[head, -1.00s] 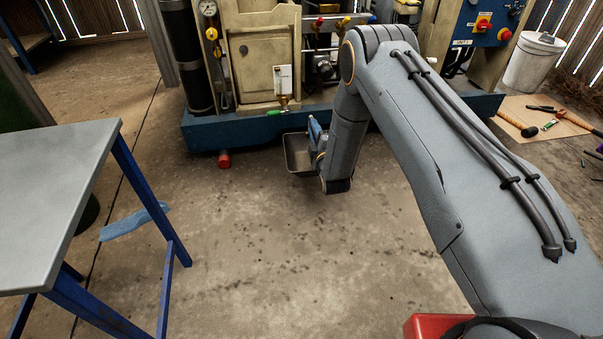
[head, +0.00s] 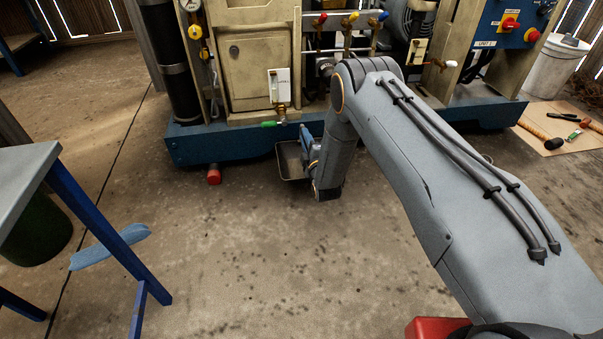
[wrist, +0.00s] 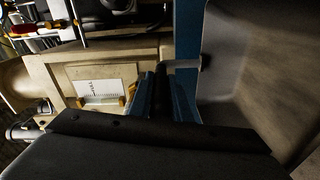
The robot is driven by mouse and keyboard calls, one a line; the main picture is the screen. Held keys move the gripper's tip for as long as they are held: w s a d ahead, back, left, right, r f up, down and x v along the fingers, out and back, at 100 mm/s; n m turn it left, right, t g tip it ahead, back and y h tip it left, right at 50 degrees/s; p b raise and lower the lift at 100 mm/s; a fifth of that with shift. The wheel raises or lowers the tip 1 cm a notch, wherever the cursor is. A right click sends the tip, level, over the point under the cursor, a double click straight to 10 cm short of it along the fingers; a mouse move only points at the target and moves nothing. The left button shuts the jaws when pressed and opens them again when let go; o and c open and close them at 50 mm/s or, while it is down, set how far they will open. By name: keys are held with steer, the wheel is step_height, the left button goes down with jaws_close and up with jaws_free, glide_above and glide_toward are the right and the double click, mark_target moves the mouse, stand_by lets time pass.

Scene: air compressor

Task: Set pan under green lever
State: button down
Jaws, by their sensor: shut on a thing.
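The grey metal pan (head: 290,162) hangs from my gripper (head: 308,146) low over the floor, in front of the machine's blue base. The wrist view shows the pan's inner wall (wrist: 225,60) at the right, beside the blue fingers (wrist: 165,95). The green lever (head: 270,124) is at the end of a brass valve under a white tag on the machine front. The pan is below and slightly right of the lever in the head view. I cannot tell whether it touches the floor.
The middle floor is clear.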

steer(key=f+b, duration=0.1)
steer(key=f, duration=0.1)
steer(key=a+f+b, duration=0.1)
steer(key=f, duration=0.2)
steer(key=shift+s+f, duration=0.15)
steer(key=shift+f, duration=0.05)
steer(key=shift+f+b, duration=1.35)
steer(key=shift+f, duration=0.9)
steer(key=c, duration=1.6)
jaws_free()
steer(key=shift+c, duration=0.2)
steer(key=shift+d, duration=0.1)
steer(key=shift+s, duration=0.25)
steer(key=p+v, duration=0.5)
steer(key=v, duration=0.6)
steer(key=shift+s+d, duration=0.2)
